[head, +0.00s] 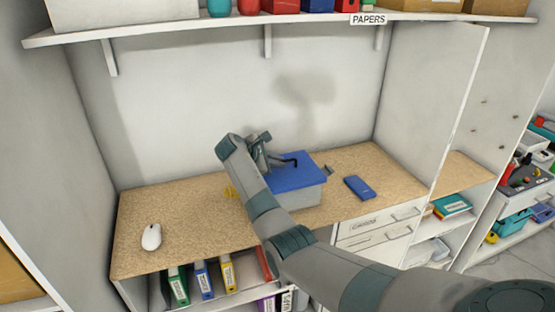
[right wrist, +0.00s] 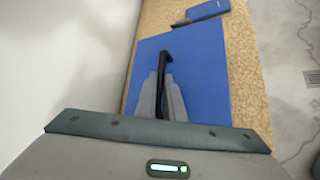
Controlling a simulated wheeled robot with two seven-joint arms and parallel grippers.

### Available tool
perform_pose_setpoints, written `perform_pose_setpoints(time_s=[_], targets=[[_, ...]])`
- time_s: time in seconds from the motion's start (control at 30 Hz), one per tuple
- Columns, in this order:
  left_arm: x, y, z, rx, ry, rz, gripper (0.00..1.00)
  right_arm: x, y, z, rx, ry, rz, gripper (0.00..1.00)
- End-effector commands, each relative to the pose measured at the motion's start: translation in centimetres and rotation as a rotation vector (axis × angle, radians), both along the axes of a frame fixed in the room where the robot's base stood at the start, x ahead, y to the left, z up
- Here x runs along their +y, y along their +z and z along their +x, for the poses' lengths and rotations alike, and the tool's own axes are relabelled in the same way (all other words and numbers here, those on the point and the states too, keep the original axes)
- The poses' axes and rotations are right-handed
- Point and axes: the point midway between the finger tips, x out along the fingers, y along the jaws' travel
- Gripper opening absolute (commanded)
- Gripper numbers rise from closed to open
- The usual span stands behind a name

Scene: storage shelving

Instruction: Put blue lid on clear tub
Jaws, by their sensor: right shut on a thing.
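The blue lid (head: 305,176) lies over the top of the clear tub (head: 303,197) on the desk. Its edges look roughly in line with the tub's walls; whether it is fully seated I cannot tell. My right gripper (head: 274,160) is above the lid's left part, shut on its black handle. In the right wrist view the lid (right wrist: 207,90) fills the middle, with the handle (right wrist: 167,58) between the fingers (right wrist: 163,92). My forearm hides the tub's left part in the head view. My left gripper is not in view.
The cork-coloured desk (head: 190,205) carries a white mouse (head: 151,237) at left and a blue box-like item (head: 359,187) at right. A shelf (head: 210,27) hangs above; binders stand below.

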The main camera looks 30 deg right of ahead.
Motion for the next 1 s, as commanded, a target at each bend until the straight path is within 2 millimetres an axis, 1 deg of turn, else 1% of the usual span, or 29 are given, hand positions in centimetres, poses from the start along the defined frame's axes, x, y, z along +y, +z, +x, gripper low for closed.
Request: perform_pose_setpoints(time_s=[0.23, 0.6, 0.63, 0.67, 0.7, 1.0], targets=[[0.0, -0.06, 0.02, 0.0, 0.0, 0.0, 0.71, -0.02, -0.62, 0.0, 0.0, 0.0, -0.001, 0.0], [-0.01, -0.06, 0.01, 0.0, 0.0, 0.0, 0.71, -0.01, -0.7, -0.01, 0.0, -0.001, -0.001, 0.0], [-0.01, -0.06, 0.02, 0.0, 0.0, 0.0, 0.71, -0.01, -0.7, 0.0, 0.0, -0.001, -0.001, 0.13], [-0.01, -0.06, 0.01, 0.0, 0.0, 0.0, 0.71, -0.01, -0.7, 0.0, 0.0, -0.001, -0.001, 0.21], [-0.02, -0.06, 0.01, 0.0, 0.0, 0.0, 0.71, -0.01, -0.7, -0.01, 0.0, -0.001, -0.001, 0.3], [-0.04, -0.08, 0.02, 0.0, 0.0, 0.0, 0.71, 0.03, -0.76, -0.03, 0.001, -0.001, 0.001, 0.3]])
